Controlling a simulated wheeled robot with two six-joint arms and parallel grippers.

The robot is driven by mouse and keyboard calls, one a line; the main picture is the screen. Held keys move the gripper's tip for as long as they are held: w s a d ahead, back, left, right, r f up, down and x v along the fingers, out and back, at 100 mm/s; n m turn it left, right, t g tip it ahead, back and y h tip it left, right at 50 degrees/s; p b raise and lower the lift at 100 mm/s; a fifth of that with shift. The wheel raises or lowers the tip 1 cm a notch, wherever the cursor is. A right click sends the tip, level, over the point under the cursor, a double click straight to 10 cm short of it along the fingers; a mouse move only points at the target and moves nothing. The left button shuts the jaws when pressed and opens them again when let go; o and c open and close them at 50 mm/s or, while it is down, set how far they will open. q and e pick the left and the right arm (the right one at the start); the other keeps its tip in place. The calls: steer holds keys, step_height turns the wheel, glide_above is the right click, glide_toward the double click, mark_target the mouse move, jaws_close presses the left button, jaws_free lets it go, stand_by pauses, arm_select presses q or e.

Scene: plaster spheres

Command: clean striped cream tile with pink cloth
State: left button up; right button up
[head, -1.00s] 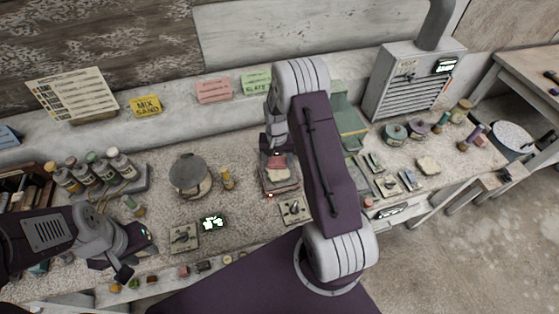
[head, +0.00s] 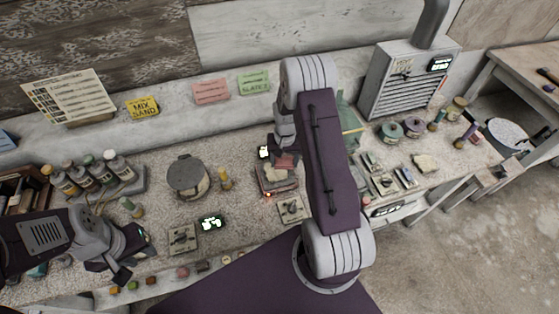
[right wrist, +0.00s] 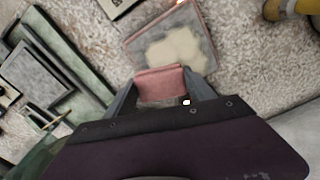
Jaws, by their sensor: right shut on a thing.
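My right gripper (right wrist: 158,92) is shut on the folded pink cloth (right wrist: 160,84). The cloth also shows in the head view (head: 287,160), partly behind my right arm. In the right wrist view, a flat square piece (right wrist: 206,53) with a pinkish edge and a cream patch lies just past the cloth. It also shows in the head view (head: 268,184), left of my right arm. I cannot make out stripes on it, or whether the cloth touches it. My left gripper (head: 126,258) is low at the left over the bench; its jaw opening is unclear.
A round grey-lidded pot (head: 187,175) and a small yellow bottle (head: 225,181) stand left of the square piece. Several bottles (head: 91,176) stand in a rack at the left. A grey vented box (head: 406,82) stands at the back right.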

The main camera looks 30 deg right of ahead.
steer(key=shift+w+a, duration=0.25)
steer(key=shift+a, duration=0.3)
steer(key=shift+w+a, duration=0.3)
steer(key=shift+a, duration=0.1)
steer(key=shift+w+a, duration=0.45)
steer(key=shift+a, duration=0.2)
steer(key=shift+w+a, duration=0.1)
steer(key=shift+a, duration=0.1)
